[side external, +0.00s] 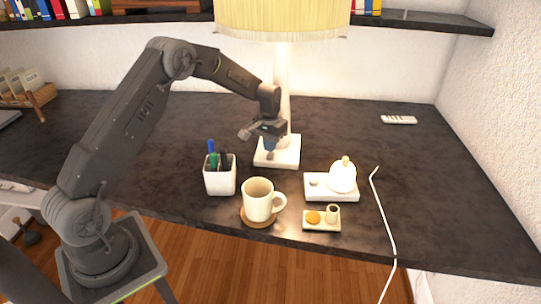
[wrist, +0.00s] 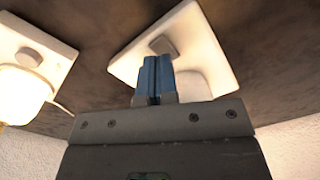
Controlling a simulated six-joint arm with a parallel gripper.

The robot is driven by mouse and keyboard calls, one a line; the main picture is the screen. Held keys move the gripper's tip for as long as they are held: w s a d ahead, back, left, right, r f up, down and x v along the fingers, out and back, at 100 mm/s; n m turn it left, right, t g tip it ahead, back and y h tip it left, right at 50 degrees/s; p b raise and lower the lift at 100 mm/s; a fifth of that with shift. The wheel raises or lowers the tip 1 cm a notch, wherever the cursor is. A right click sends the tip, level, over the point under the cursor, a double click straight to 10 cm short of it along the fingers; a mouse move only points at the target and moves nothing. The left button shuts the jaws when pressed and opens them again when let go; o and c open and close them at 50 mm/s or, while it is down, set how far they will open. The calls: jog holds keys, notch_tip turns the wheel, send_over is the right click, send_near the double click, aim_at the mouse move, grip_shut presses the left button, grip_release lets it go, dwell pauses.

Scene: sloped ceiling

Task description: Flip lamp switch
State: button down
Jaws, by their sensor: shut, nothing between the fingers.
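A tall lamp has a pale yellow pleated shade (side external: 282,18), which looks bright, and a square white base (side external: 291,158) on the dark desk. The base also shows in the wrist view (wrist: 125,66), with a small grey switch knob (wrist: 163,44) on it. My gripper (side external: 269,152) is above this base, in front of the stem. In the wrist view the blue fingertips (wrist: 157,60) are together and empty, just below the knob in the picture. I cannot tell whether they touch it. The side view does not show the knob clearly.
A small round lamp (side external: 342,178) on a white base with its own knob (side external: 314,183) stands right. A pen cup (side external: 220,179), a mug (side external: 258,200) and a small tray (side external: 310,226) are near the front edge. A white cable (side external: 384,215) lies right. The back right desk is mostly clear.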

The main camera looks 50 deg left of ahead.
aim_at(270, 161)
jog(key=shift+r, duration=2.05)
jog(key=s+d+r+n+t, duration=0.1)
jog(key=s+d+r, duration=0.5)
jog(key=s+r, duration=0.2)
jog(key=s+d+r+n+t, duration=0.1)
jog(key=s+d+r, duration=0.5)
jog(key=s+r, duration=0.3)
jog(key=s+d+r+m+t, duration=0.1)
jog(key=s+d+m, duration=0.1)
jog(key=s, duration=0.5)
jog(key=s+d+r+m+t, duration=0.1)
jog(key=s+d+m+t, duration=0.1)
jog(key=s, duration=0.6)
jog(key=shift+d+m+t, duration=0.3)
jog(key=shift+d+m, duration=0.05)
jog(key=shift+m, duration=0.15)
jog(key=shift+r, duration=0.15)
